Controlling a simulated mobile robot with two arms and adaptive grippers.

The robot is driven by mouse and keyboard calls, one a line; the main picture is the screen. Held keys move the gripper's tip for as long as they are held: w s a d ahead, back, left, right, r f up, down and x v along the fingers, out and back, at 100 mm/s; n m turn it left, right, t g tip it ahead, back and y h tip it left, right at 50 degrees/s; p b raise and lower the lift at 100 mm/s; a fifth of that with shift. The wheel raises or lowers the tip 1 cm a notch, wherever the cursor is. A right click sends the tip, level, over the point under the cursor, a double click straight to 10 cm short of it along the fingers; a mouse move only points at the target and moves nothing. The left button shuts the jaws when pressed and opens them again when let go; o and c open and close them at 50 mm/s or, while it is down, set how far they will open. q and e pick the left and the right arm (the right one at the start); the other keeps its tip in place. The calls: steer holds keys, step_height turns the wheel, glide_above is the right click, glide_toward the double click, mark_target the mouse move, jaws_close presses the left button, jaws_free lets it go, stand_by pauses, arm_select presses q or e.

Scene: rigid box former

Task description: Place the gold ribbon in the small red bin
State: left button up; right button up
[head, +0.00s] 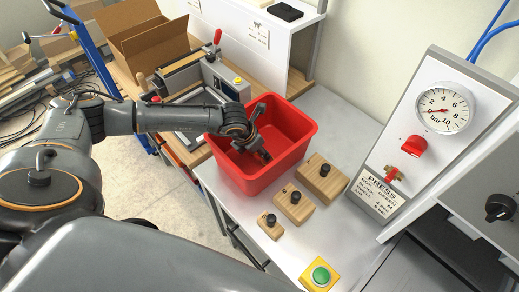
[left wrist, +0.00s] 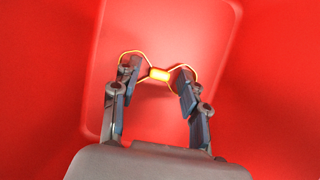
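The small red bin (head: 283,167) stands on the grey bench, and its red inside (left wrist: 250,120) fills the left wrist view. My left gripper (head: 262,156) reaches down into it. In the left wrist view its two fingers (left wrist: 160,84) are spread apart. The gold ribbon (left wrist: 160,74), a bow with thin loops and a bright knot, shows between and beyond the fingertips, with clear gaps beside the knot. I cannot tell whether it touches the bin floor. The ribbon cannot be made out in the head view. My right gripper is not in view.
Several wooden blocks with black knobs (head: 294,203) stand in front of the bin. A green button (head: 320,276) is at the bench's front. The press panel with a gauge (head: 444,110) is at right. A cardboard box (head: 150,42) and a clamp fixture (head: 195,82) are behind left.

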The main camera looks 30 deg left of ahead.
arm_select(q)
steer(key=shift+r, duration=0.15)
steer(key=b+v, duration=0.3)
steer(key=v, duration=0.9)
steer(key=shift+b, duration=0.35)
